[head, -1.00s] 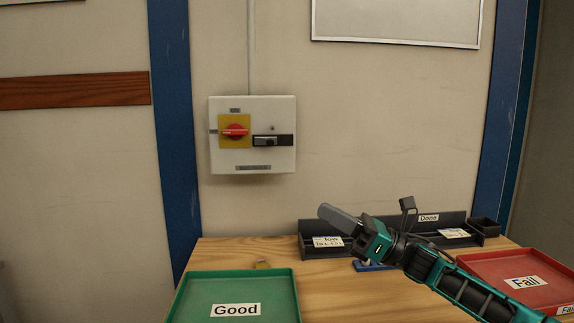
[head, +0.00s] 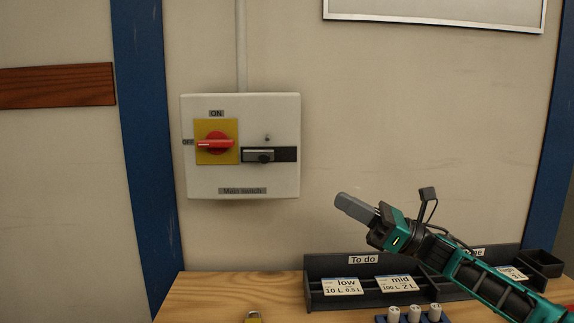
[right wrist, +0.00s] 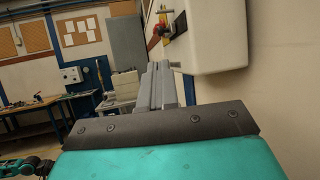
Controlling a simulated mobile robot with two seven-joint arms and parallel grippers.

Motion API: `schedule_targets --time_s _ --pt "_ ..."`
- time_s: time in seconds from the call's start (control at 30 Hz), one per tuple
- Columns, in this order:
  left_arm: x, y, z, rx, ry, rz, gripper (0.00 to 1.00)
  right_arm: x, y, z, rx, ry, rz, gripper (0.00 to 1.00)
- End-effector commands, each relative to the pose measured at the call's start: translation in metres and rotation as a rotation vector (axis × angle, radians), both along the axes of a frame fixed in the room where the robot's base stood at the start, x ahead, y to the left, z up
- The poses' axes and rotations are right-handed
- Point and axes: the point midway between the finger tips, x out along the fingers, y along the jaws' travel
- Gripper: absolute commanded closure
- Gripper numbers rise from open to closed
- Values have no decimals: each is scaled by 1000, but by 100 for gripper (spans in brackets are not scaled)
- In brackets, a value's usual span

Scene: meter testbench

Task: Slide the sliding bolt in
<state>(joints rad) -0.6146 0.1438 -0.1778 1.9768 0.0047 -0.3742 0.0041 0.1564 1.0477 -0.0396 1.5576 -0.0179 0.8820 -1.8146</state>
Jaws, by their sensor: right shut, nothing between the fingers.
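The sliding bolt (head: 258,155) is a grey bar with a dark round knob, on a black plate on the front of the white main switch box (head: 240,178). The black plate shows bare to the right of the bar. The red rotary handle (head: 216,143) on its yellow plate lies level, pointing between left and right, just left of the bolt. My right gripper (head: 342,200) is shut and empty, below and to the right of the box, apart from it. My left gripper is not in view.
A dark rack (head: 320,268) labelled "To do" stands on the wooden bench (head: 205,290) below my right arm. A brass padlock (head: 253,317) lies at the bench's front. Several white-topped items (head: 414,313) stand near the rack. The wall around the box is clear.

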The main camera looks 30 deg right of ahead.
Motion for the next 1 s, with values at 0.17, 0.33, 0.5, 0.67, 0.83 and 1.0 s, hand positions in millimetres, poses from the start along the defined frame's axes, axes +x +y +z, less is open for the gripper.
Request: schedule_targets --time_s 0.17,0.33,0.5,0.67,0.83,1.0 --pt "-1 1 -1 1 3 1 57 0 0 0 1 1 0 100" --pt "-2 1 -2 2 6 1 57 0 0 0 1 1 0 100" --pt "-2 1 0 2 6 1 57 4 5 4 1 0 1 100" --pt "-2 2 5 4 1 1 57 15 18 15 0 -3 2 100" --pt "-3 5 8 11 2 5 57 32 38 29 0 -4 2 100" --pt "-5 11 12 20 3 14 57 50 59 43 2 -3 2 100"
